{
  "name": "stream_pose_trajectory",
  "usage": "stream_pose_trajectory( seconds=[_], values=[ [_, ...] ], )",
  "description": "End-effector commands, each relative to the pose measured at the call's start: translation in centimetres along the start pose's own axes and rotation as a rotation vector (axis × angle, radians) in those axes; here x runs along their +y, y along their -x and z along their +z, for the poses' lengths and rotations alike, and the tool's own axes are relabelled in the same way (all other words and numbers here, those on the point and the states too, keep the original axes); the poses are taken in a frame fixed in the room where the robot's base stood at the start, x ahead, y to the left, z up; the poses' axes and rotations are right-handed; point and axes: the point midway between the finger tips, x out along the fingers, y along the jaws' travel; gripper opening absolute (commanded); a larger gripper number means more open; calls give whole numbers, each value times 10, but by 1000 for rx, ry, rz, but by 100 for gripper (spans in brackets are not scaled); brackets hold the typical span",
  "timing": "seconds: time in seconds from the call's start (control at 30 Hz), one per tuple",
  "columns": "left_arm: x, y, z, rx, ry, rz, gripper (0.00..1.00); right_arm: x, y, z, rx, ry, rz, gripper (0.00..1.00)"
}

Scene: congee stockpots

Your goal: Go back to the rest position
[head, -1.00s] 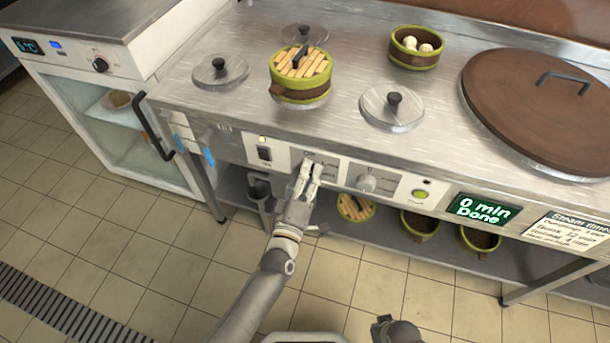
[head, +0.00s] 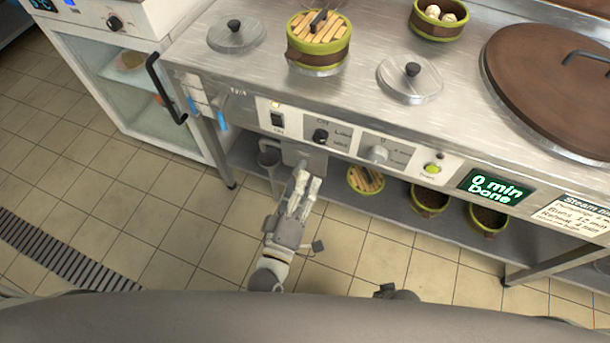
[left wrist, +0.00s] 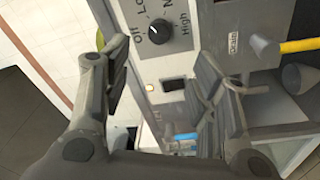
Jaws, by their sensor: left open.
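My left gripper (head: 308,180) is open and empty in the head view, in front of the steamer counter and below its control panel. It is apart from the black heat knob (head: 320,136). In the left wrist view the two fingers of my left gripper (left wrist: 163,82) stand apart with nothing between them, and the knob (left wrist: 160,31) with its Off, Low and High labels is beyond them. A dark part low in the head view looks like my right gripper (head: 398,292); its fingers cannot be made out.
The steel counter (head: 400,128) holds a bamboo steamer (head: 318,55), lids and a large brown lid (head: 550,85). Its lower shelf (head: 395,205) holds several baskets. A display (head: 495,188) reads "0 min Done". Tiled floor (head: 190,215) is free in front.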

Motion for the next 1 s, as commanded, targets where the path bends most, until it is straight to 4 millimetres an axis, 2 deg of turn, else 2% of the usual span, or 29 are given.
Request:
stream_pose_trajectory(
  seconds=[0.53, 0.67, 0.77, 0.87, 1.0],
  values=[
    [0, 0, 0, -2, -1, -1, 54, 0, 0, 0, -1, 0, 0, 0],
    [-14, 2, 8, -47, -48, -35, 54, 0, 0, 0, 0, 0, 0, 0],
    [-44, 9, 22, -146, -151, -110, 54, 0, 0, 0, 0, 0, 0, 0],
    [-90, 25, 39, -296, -296, -220, 54, 0, 0, 0, 0, 0, 0, 0],
    [-161, 66, 52, -533, -499, -393, 54, 0, 0, 0, 0, 0, 0, 0]
  ],
)
